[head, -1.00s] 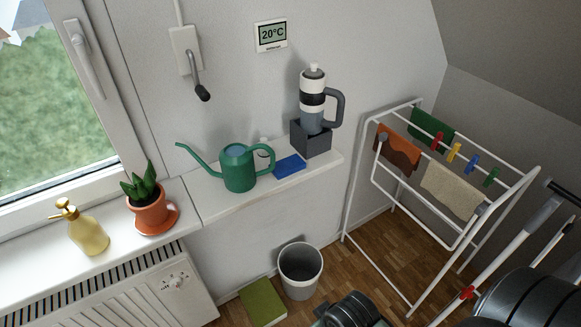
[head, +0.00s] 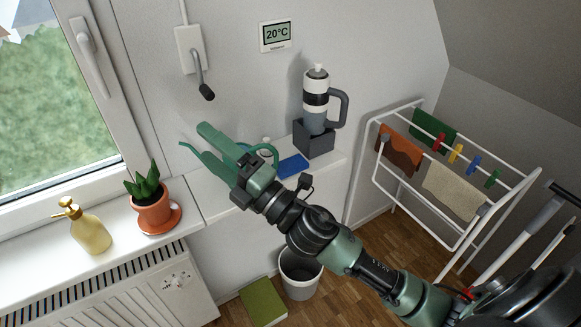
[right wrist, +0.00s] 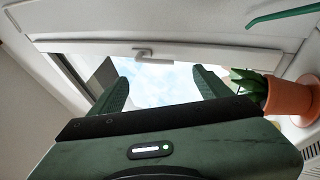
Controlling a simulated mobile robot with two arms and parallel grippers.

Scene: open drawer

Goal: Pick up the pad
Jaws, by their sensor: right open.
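A flat blue pad (head: 293,165) lies on the white shelf, between the watering can and the dark grey box. My right gripper (head: 208,145) is in front of the green watering can (head: 262,151), left of the pad and apart from it. It hides most of the can. In the right wrist view my right gripper (right wrist: 160,85) is open, with nothing between its fingers; the window shows behind them. The pad is not in that wrist view. My left gripper is not in view.
A grey box (head: 315,139) with a bottle-like mug (head: 315,98) stands right of the pad. A potted plant (head: 152,208) and gold sprayer (head: 86,230) stand on the sill. A bin (head: 300,283) and flat green item (head: 263,302) are on the floor. A drying rack (head: 430,180) stands right.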

